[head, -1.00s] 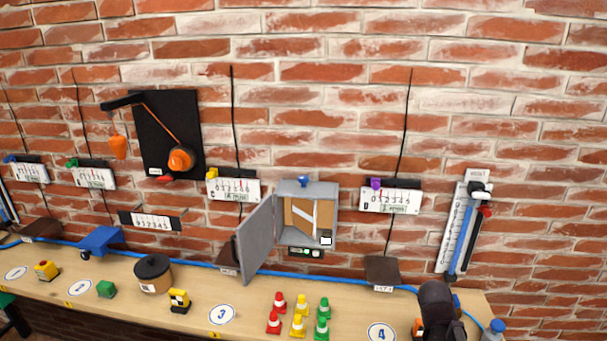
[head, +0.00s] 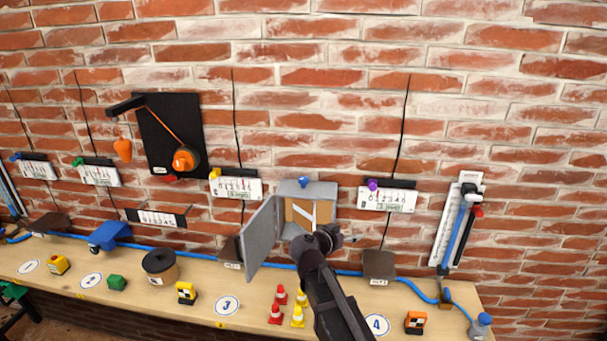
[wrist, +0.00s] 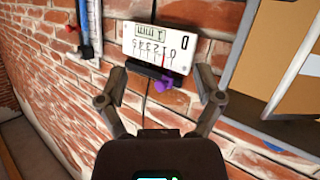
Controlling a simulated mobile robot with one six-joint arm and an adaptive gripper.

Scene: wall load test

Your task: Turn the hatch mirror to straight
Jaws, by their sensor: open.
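A grey hatch box (head: 318,190) hangs on the brick wall with its grey door (head: 262,240) swung open to the left. Inside, a pale slanted strip, perhaps the mirror (head: 301,212), lies against a brown backing. A blue knob (head: 304,181) sits on top of the box. My gripper (head: 330,238) is in front of the box's lower right corner and hides it. In the wrist view my gripper (wrist: 162,84) is open with nothing between its fingers; part of the hatch box (wrist: 295,62) shows at the right edge.
A white scale with a purple knob (head: 373,184) hangs right of the box; that purple knob (wrist: 163,84) appears beyond my fingers in the wrist view. Cones (head: 276,313) stand on the bench below. A tall gauge (head: 457,228) is further right.

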